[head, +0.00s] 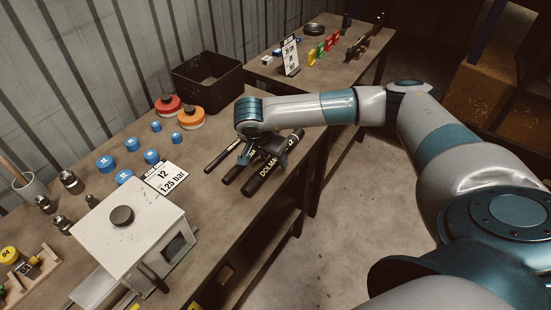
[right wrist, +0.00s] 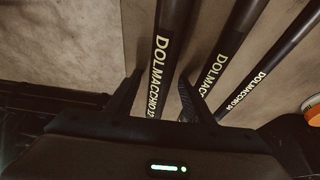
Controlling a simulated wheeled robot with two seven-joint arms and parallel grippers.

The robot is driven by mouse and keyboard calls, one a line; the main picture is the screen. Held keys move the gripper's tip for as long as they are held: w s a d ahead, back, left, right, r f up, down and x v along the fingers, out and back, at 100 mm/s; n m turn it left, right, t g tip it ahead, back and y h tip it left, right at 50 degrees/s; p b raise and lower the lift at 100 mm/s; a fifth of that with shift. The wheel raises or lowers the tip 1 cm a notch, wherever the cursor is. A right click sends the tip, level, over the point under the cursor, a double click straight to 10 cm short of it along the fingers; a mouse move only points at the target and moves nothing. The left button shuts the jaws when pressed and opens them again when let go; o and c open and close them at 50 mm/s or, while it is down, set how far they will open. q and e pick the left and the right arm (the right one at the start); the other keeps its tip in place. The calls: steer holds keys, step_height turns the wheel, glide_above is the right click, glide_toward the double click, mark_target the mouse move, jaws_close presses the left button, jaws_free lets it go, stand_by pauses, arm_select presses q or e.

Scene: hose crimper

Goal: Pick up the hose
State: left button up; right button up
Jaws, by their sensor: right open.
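Three dark hoses with pale "DOLMACCHIO" lettering lie side by side on the workbench. The thickest hose (head: 265,178) is nearest the bench's right edge. The middle hose (head: 232,175) and the thin hose (head: 219,157) lie to its left. My right gripper (head: 258,158) is over the hoses, open and pointing down. In the right wrist view its fingers (right wrist: 166,92) stand apart, with the thickest hose (right wrist: 170,40) running between them. The middle hose (right wrist: 228,45) and thin hose (right wrist: 272,65) lie to the right there. Contact cannot be told. My left gripper is out of view.
A white box machine (head: 128,235) with a dark knob stands at the front left. A sign reading 12 and 1.25 bar (head: 164,178), blue caps (head: 132,144), red and orange discs and a black bin (head: 208,80) are on the bench. A second table stands behind.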

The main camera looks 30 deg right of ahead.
mark_target(273, 158)
jaws_close()
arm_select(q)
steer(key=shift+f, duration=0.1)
arm_select(e)
steer(key=shift+r, duration=0.15)
